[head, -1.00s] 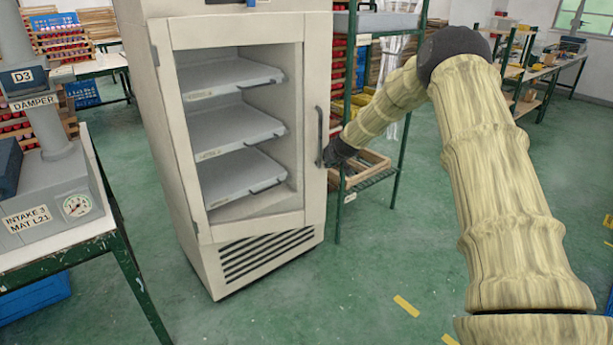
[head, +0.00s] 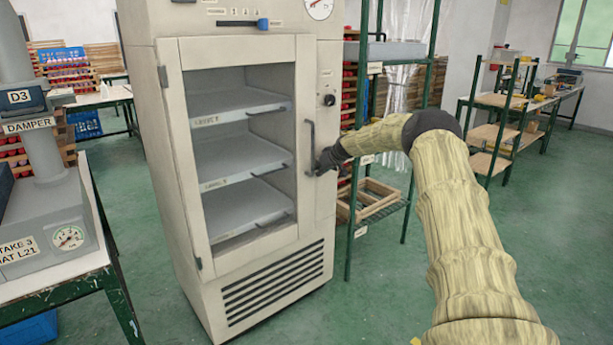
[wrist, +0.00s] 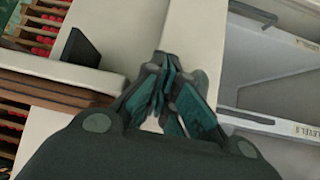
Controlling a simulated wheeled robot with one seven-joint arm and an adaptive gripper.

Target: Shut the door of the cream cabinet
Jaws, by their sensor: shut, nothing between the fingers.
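The cream cabinet (head: 270,295) stands upright in the middle of the head view. Its door (head: 305,215) has a cream frame around a glass panel, with hinges on the left. The door lies flush with the cabinet front or nearly so; I cannot tell if a small gap is left. A dark upright handle (head: 310,148) is on the door's right side. My gripper (head: 320,166) is shut and empty, right beside the lower part of the handle. In the wrist view my gripper's closed fingers (wrist: 166,68) are over the cream front; contact is unclear.
A dark knob (head: 328,100) is on the cabinet's right strip. A green rack (head: 350,235) with a wooden crate stands close on the right, behind my arm. A bench with a grey damper unit (head: 60,215) is at the left. The floor (head: 385,285) in front is clear.

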